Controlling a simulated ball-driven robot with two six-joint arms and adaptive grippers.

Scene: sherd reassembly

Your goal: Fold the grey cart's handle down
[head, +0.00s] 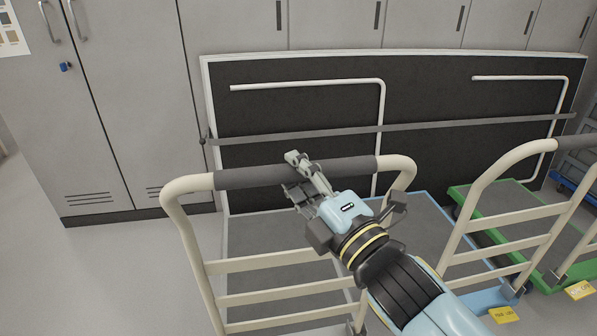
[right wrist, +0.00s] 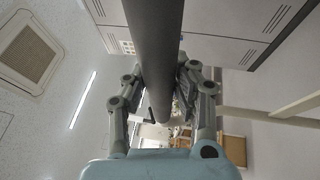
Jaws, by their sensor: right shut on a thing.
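The grey cart's handle is a cream tube frame with cross rails and a dark grey grip bar (head: 255,173). The handle stands up at the near end of the cart, over a grey deck (head: 268,240). In the right wrist view the bar (right wrist: 155,45) runs between the two fingers (right wrist: 160,100), one on each side. My right forearm hides the lower right part of the handle and some of the deck. My left gripper is not in view.
A blue-edged cart (head: 425,197) and a green-edged cart (head: 465,190) stand close on the right. Another cream handle (head: 483,185) rises there. A dark panel (head: 300,110) with white tubes leans against grey cabinets (head: 130,90) behind. Floor is clear at left.

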